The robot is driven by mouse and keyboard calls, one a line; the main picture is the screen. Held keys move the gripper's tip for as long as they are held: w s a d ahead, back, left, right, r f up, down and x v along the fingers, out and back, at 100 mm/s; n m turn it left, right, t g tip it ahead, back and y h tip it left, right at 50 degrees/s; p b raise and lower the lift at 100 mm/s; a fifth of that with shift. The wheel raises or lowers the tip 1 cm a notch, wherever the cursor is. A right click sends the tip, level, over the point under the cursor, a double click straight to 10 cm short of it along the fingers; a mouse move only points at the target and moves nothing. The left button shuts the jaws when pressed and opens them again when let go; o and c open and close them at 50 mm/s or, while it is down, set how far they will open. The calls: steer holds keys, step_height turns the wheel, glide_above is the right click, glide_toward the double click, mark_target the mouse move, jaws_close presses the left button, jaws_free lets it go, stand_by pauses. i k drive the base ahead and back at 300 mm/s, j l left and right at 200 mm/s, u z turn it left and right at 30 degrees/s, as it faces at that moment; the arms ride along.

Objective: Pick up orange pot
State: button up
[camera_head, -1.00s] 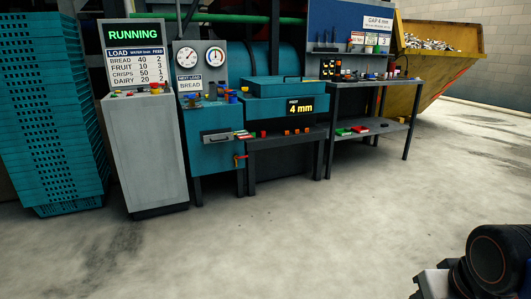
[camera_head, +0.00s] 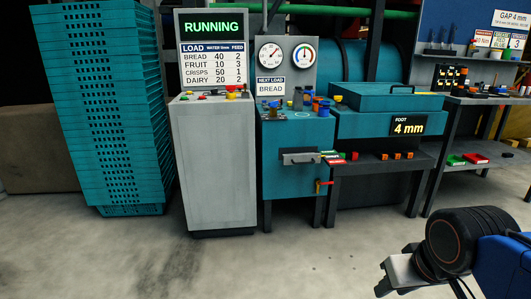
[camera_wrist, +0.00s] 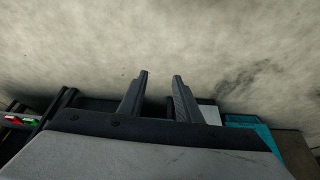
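Several small coloured pots stand on top of the teal cabinet (camera_head: 285,135) in the head view. One orange-looking pot (camera_head: 317,101) is at its right side, close beside a blue pot (camera_head: 324,108). Small orange pieces (camera_head: 398,155) also sit on the ledge under the 4 mm panel; at this size I cannot tell if they are pots. My gripper (camera_wrist: 160,75) is open and empty in the wrist view, its two fingers apart over bare floor. In the head view my arm is at the lower right, well short of the cabinet.
A grey console (camera_head: 213,165) with a RUNNING screen stands left of the cabinet. A tall stack of teal crates (camera_head: 108,110) is further left. A workbench (camera_head: 490,98) with red and green items on its lower shelf is at right. The concrete floor (camera_head: 270,265) ahead is clear.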

mark_target(315, 100)
steer(key=i, duration=1.7)
